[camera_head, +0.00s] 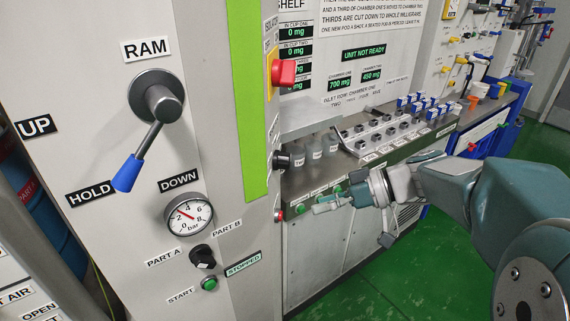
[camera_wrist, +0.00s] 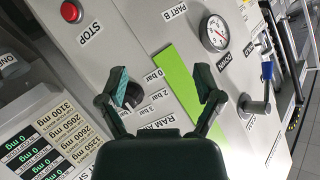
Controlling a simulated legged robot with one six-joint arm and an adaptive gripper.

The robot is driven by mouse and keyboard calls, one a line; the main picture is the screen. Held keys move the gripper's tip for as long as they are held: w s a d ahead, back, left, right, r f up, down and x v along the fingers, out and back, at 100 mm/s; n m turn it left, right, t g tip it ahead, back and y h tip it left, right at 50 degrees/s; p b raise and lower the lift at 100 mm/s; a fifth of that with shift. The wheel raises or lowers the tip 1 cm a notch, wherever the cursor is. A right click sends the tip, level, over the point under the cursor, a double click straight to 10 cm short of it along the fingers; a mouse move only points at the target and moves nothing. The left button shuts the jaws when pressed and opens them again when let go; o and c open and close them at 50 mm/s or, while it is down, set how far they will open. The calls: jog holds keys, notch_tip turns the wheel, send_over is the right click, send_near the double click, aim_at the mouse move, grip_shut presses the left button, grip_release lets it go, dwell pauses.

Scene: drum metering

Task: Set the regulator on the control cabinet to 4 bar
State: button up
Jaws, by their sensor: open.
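The control cabinet (camera_head: 110,220) stands at left in the head view. The regulator's black knob shows at its right edge (camera_head: 281,160), and in the wrist view (camera_wrist: 131,95) beside the left finger, among bar labels. The left finger partly covers the knob, so I cannot tell which mark it points to. The round bar gauge (camera_head: 188,215) has a red needle near 2; it also shows in the wrist view (camera_wrist: 215,33). My gripper (camera_head: 328,203) is open and empty, its fingers (camera_wrist: 161,82) spread toward the panel. I cannot tell whether the left finger touches the knob.
The RAM lever (camera_head: 143,150) with blue handle projects from the cabinet. A red switch (camera_head: 284,72) sits above the regulator knob, and a red STOP button (camera_wrist: 70,11) lies near it. The green floor (camera_head: 350,285) is clear.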

aim_at(287, 162)
jog(key=w+d+r+n+t+y, duration=0.2)
jog(key=w+d+n+y, duration=0.15)
jog(key=w, duration=0.55)
jog(key=shift+y, duration=0.45)
jog(key=a, duration=0.3)
jog(key=w+a, duration=0.1)
jog(key=a, duration=0.2)
jog(key=w+a, duration=0.1)
jog(key=a, duration=0.3)
jog(key=shift+f, duration=0.1)
jog(key=shift+d, duration=0.1)
jog(key=c, duration=1.1)
